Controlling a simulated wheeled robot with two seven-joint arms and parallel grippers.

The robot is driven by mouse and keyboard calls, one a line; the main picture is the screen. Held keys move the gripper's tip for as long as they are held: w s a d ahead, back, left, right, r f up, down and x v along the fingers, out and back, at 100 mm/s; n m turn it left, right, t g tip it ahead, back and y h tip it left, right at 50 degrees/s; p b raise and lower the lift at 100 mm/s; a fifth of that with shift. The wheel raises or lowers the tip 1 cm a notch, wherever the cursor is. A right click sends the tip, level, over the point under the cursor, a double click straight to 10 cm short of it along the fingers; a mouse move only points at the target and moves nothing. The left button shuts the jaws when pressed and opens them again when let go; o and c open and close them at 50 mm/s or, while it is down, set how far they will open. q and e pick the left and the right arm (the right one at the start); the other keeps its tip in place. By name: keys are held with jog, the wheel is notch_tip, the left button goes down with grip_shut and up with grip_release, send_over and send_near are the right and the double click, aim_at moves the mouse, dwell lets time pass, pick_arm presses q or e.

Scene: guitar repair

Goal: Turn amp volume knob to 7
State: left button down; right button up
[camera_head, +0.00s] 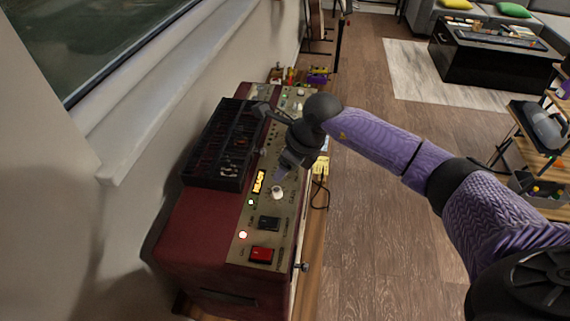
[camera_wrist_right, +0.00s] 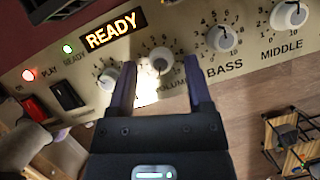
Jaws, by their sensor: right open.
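The maroon amp (camera_head: 190,240) stands along the wall, its beige control panel (camera_head: 248,215) facing up. In the right wrist view, the white volume knob (camera_wrist_right: 161,58) sits on the panel, with the "VOLUME" label partly hidden below it. My right gripper (camera_wrist_right: 161,70) is open, with one dark finger on each side of the volume knob. I cannot tell whether either finger touches it. Bright glare beside the knob makes its pointer setting unreadable. In the head view my right gripper (camera_head: 281,173) hangs over the panel and hides the volume knob. My left gripper is not in view.
A neighbouring knob (camera_wrist_right: 109,78) lies left of the fingers, and the bass knob (camera_wrist_right: 221,38) lies right. A lit "READY" display (camera_wrist_right: 110,29) is above. Red (camera_head: 261,254) and black (camera_head: 269,223) switches sit nearer. A black slotted case (camera_head: 222,145) rests on the amp.

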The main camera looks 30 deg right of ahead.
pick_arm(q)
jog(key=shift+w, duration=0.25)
pick_arm(e)
jog(key=shift+w, duration=0.1)
jog(key=shift+c, duration=0.7)
grip_shut()
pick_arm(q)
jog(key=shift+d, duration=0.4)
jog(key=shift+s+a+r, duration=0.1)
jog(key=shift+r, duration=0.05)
